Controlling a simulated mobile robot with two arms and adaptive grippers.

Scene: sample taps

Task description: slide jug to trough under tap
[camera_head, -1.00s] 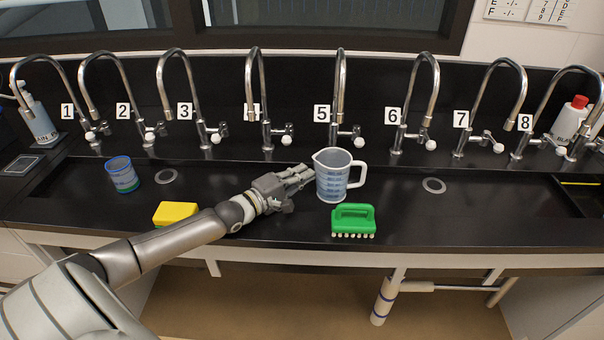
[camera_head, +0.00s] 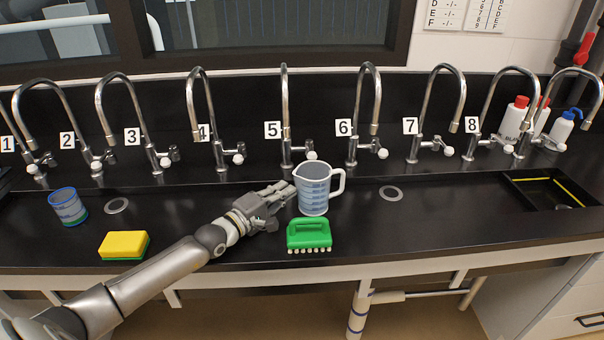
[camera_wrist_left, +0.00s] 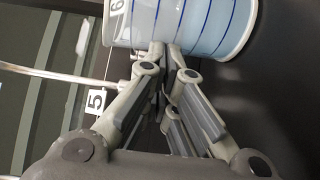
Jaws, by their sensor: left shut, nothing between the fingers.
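A clear jug (camera_head: 315,190) with blue markings and a white handle on its right stands upright on the black bench, in front of and between taps 5 and 6. My left gripper (camera_head: 285,192) is shut and empty, with its fingertips at the jug's left side. In the left wrist view, the fingertips of the gripper (camera_wrist_left: 165,50) meet or nearly meet the jug wall (camera_wrist_left: 185,22). Tap 5 (camera_head: 285,110) and tap 6 (camera_head: 375,105) stand behind the jug. The trough (camera_head: 450,197) is the dark recessed strip along the bench. My right gripper is not in view.
A green brush (camera_head: 309,234) lies just in front of the jug. A yellow sponge (camera_head: 124,244) and a blue-rimmed beaker (camera_head: 68,206) stand to the left. A drain (camera_head: 391,193) lies right of the jug, with free bench beyond. A sink (camera_head: 545,186) is at far right.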

